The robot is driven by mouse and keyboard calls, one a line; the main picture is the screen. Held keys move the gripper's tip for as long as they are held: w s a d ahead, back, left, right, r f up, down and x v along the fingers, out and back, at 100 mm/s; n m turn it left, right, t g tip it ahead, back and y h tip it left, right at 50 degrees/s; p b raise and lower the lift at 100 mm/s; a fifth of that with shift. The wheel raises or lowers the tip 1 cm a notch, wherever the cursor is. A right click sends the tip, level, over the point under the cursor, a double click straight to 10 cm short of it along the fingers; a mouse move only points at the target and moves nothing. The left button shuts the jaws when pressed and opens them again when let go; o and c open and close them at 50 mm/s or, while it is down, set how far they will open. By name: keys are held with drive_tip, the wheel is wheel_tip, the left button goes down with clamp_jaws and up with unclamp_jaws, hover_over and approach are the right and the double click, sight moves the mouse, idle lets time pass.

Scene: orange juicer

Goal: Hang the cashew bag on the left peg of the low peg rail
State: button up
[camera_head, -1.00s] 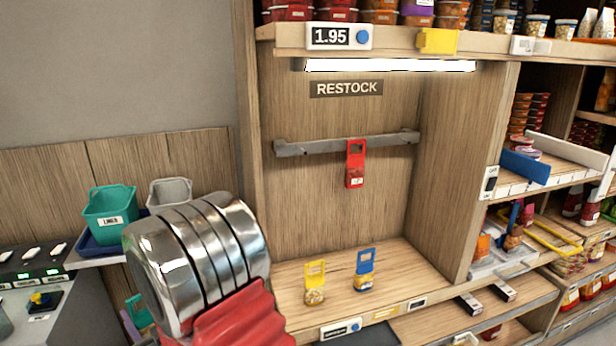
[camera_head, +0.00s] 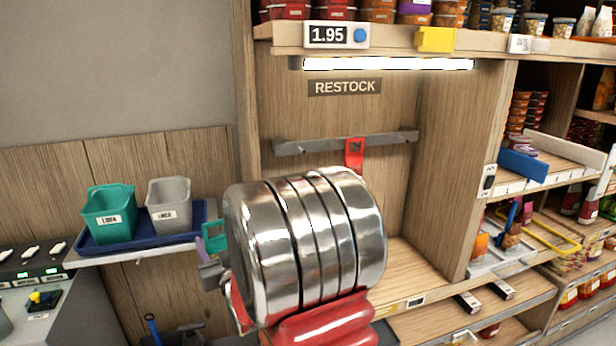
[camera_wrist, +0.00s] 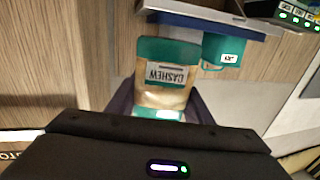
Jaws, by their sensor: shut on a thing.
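The cashew bag (camera_wrist: 163,75) has a teal header, a clear tan lower part and a CASHEW label that reads upside down in the wrist view. My gripper (camera_wrist: 160,112) is shut on it. In the head view, only the bag's teal top (camera_head: 215,235) shows at my gripper, left of my large metal arm joint. The grey peg rail (camera_head: 320,146) is on the back panel under the RESTOCK sign, to the right of and higher in the picture than the bag. A red-tagged bag (camera_head: 354,152) hangs near its middle. The rail's left part shows no bag.
A blue tray (camera_head: 140,235) with a teal tub (camera_head: 109,212) and a grey tub (camera_head: 168,204) stands left, close to my gripper. My arm covers much of the bay's lower shelf. A shelf edge and a light bar (camera_head: 388,64) are above the rail.

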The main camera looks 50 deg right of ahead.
drive_tip(key=s+d+r+m+h, duration=0.15)
drive_tip(key=s+d+r, duration=0.25)
drive_tip(key=d+r, duration=0.55)
drive_tip(key=m+g+h, duration=0.1)
drive_tip(key=g+h, duration=0.1)
drive_tip(key=h, duration=0.1)
approach(294, 162)
drive_tip(key=s+a+r, duration=0.2)
drive_tip(key=s, duration=0.2)
drive_tip(key=shift+s+f, duration=0.1)
drive_tip(key=shift+f, duration=0.15)
drive_tip(key=shift+w+d, duration=0.1)
drive_tip(key=shift+w, duration=0.1)
drive_tip(key=shift+f+x, duration=0.2)
drive_tip(key=shift+x, duration=2.15)
drive_tip(key=shift+f+x, duration=0.15)
drive_tip(key=shift+x, duration=2.2)
drive_tip(key=shift+w+d+f, duration=0.1)
drive_tip(key=shift+w+f, duration=0.25)
drive_tip(key=shift+w, duration=0.2)
drive_tip(key=o, duration=1.1)
